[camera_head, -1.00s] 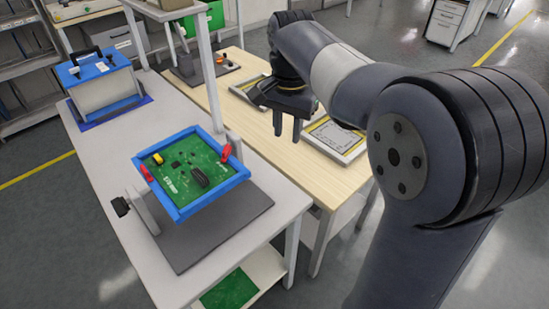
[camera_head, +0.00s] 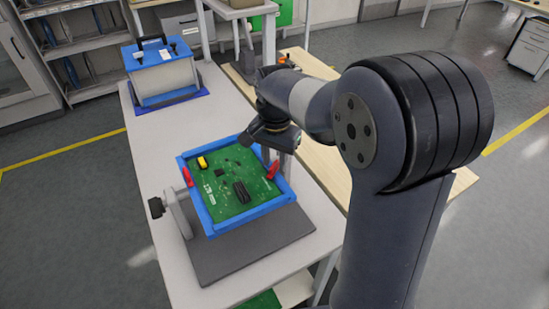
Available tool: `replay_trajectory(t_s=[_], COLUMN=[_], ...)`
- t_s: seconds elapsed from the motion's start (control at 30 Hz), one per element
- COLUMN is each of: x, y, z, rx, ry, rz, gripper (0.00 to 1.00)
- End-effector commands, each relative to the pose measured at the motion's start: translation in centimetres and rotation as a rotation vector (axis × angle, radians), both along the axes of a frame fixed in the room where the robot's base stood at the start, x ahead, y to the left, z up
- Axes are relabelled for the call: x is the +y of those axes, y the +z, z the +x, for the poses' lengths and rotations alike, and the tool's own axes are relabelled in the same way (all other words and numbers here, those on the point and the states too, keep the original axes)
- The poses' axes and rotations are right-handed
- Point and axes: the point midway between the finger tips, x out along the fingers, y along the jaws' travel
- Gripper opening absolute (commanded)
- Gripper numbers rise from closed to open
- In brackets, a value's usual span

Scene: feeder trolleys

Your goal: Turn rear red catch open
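A blue frame (camera_head: 206,216) holds a green circuit board (camera_head: 222,202) on a tilting stand. One red catch (camera_head: 187,176) is on the frame's left side and another red catch (camera_head: 272,170) is on its right side. Which of them is the rear one I cannot tell for sure. My gripper (camera_head: 256,154) points down over the frame's far right corner, close to the right-hand red catch. Its fingers look apart with nothing between them. Whether a finger touches the catch is not clear.
The stand has a grey base plate (camera_head: 245,252) and a black knob (camera_head: 156,207) at its left. A blue-lidded box (camera_head: 163,75) stands at the back of the white table (camera_head: 150,150). A post (camera_head: 269,45) rises behind my gripper.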

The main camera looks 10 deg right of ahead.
Motion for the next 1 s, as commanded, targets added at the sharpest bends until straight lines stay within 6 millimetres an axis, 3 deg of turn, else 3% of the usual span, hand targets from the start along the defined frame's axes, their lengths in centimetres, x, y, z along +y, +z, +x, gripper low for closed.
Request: replay_trajectory(t_s=[0.23,0.6,1.0], x=[0.0,0.0,0.0], y=[-0.1,-0.06,-0.02], z=[-0.01,-0.01,-0.01], rx=[0.0,0.0,0.0], ry=[0.0,0.0,0.015], rz=[0.0,0.0,-0.001], gripper=[0.3,0.01,0.0])
